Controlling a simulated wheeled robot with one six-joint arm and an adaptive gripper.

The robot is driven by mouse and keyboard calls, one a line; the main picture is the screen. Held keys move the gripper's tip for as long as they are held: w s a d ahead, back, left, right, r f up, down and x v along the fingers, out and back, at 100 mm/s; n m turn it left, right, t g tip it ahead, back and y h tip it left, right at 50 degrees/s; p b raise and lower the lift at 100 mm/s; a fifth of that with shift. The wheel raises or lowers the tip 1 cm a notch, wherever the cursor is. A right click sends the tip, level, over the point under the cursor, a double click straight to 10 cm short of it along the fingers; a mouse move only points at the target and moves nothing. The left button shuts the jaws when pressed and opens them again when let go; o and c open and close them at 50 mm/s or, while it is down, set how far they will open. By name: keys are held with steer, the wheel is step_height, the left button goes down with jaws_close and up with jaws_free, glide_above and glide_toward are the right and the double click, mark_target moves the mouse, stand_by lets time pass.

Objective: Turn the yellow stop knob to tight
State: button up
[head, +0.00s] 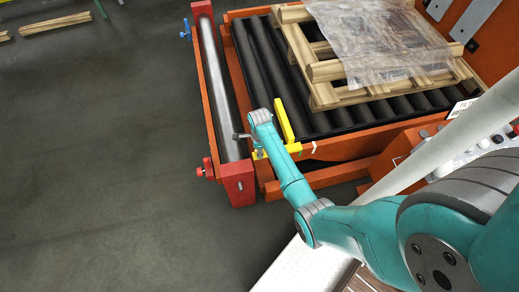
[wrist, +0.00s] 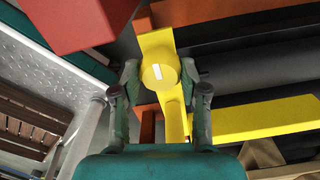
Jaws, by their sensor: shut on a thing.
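The yellow stop knob (wrist: 160,76) is in the upper middle of the wrist view, a round cap with a short white mark on top. It sits on a yellow bracket (wrist: 154,42). My gripper (wrist: 160,73) has one finger on each side of the knob and is shut on it. In the head view my gripper (head: 258,151) is low at the near corner of the conveyor, beside the upright yellow stop plate (head: 284,120). The knob itself is hidden there by my arm.
An orange roller conveyor (head: 330,148) carries a wooden pallet (head: 318,92) under clear plastic film. A steel roller (head: 222,90) with a red end block (head: 238,184) is left of my gripper. A red knob (head: 203,170) sticks out there. Open floor lies at the left.

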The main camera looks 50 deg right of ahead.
stand_by(0.5)
steer(key=o, duration=1.1)
step_height(320, 180, up, 12)
